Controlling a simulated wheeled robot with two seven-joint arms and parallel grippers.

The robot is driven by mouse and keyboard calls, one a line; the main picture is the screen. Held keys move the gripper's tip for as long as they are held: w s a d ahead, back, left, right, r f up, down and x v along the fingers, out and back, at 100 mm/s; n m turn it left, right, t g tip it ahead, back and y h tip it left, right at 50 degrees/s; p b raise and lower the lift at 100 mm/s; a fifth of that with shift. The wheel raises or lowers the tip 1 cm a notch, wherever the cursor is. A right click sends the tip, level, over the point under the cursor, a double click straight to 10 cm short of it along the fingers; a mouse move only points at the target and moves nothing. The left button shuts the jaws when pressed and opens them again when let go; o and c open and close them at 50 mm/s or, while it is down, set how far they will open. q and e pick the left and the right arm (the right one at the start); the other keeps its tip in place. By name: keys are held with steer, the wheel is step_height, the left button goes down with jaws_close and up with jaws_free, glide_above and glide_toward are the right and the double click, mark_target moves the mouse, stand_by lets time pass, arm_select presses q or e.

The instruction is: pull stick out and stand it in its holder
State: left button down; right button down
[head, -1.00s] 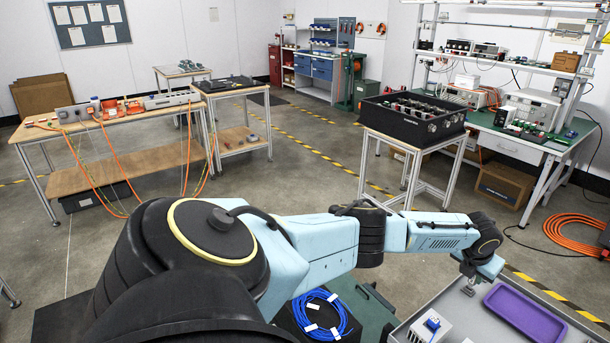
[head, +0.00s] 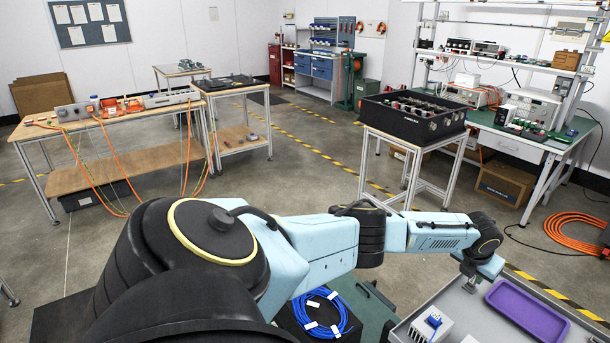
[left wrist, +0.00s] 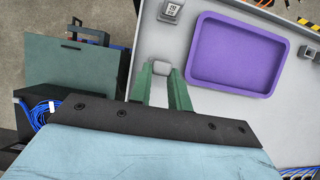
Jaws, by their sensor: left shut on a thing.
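My left gripper (left wrist: 160,71) has green fingers and points down over the grey bench tray. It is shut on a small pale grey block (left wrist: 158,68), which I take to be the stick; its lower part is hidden. In the head view the left gripper (head: 470,285) shows small, left of the purple tray. A white box (head: 433,323) with a blue part on top stands nearer, at the bottom edge. I cannot tell which thing is the holder. My right gripper is not in view.
The purple tray (left wrist: 240,52) lies close right of the fingers. A small grey block with a marked top (left wrist: 171,10) stands beyond. A dark square piece (left wrist: 307,52) is at the right edge. Coiled blue cable (head: 322,312) lies left of the bench (head: 458,308).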

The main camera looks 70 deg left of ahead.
arm_select(q)
steer(key=shift+f+b, duration=0.35)
steer(key=shift+f, duration=0.05)
stand_by(0.4)
steer(key=c, duration=1.2)
jaws_free()
steer(key=shift+c, duration=0.2)
steer(key=shift+s+r, duration=0.15)
steer(key=shift+r, duration=0.3)
steer(key=p+v, duration=0.2)
steer(key=v, duration=1)
steer(key=shift+s+r, duration=0.2)
steer(key=shift+d, duration=0.1)
